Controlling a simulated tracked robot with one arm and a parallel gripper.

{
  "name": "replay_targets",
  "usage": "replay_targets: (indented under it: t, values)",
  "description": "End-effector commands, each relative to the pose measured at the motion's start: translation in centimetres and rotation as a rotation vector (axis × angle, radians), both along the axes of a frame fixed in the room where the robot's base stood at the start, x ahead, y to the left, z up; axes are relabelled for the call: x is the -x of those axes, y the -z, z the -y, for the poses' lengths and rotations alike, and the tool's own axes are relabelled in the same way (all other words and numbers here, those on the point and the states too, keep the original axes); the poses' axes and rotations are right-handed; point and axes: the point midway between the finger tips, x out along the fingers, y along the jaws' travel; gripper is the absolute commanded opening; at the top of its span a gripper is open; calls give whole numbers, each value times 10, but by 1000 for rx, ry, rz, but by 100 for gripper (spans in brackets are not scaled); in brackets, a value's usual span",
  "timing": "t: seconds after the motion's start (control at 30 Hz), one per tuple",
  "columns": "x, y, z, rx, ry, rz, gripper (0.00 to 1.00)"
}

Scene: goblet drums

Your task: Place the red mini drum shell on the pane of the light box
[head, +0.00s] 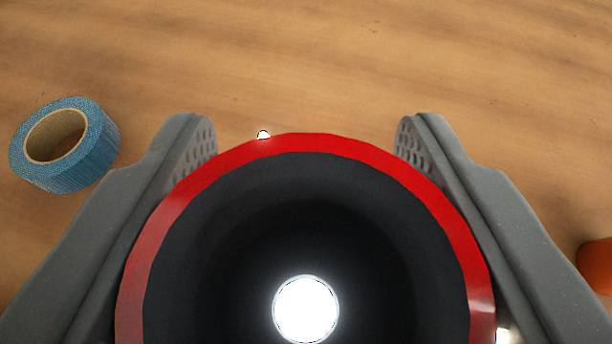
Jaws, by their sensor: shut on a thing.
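The red mini drum shell (345,146) fills the lower middle of the head view, seen from above into its wide mouth. It has a red rim and a dark inside. A bright white round spot shows through the hole at its bottom. My gripper (306,140) is shut on the shell, with one grey finger on each side of the rim. The lower part of the shell runs out of the frame. The light box is not plainly visible; small bright glints show just beyond the rim at the top and at the lower right.
A roll of blue tape (85,165) lies on the wooden table (310,60) to the left of my left finger. An orange thing (597,264) is cut off at the right edge. The table beyond the shell is clear.

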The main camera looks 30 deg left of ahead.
Motion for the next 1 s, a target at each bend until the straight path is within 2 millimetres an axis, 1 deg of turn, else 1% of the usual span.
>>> replay_targets:
  t: [0.03, 0.07, 0.1, 0.43, 0.57, 0.67, 1.0]
  values:
    - [0, 1, 0, 0, 0, 0, 51]
    - [0, 1, 0, 0, 0, 0, 59]
    - [0, 1, 0, 0, 0, 0, 70]
    - [0, -1, 0, 0, -1, 0, 70]
    - [6, -5, 3, 0, -1, 0, 70]
    - [16, -11, 8, -1, -1, 2, 70]
    - [57, -30, 31, 0, -1, 1, 70]
